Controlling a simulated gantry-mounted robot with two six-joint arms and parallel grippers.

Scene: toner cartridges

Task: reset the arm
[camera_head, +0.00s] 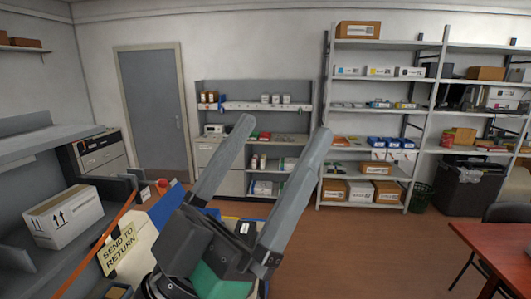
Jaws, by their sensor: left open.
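My left gripper (284,127) is raised in the middle of the camera_head view. Its two long grey fingers point up and are spread wide apart. Nothing is held between them; only the far shelves show through the gap. The gripper's dark body covers part of the area below, including part of the blue-edged thing behind it. My right gripper is not in view.
A white box (64,217) stands on the grey shelf unit at left, near a yellow "SEND TO RETURN" sign (115,249). Stocked metal shelves (372,107) line the back wall. A red-brown table (497,246) is at right. The floor (370,250) between is clear.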

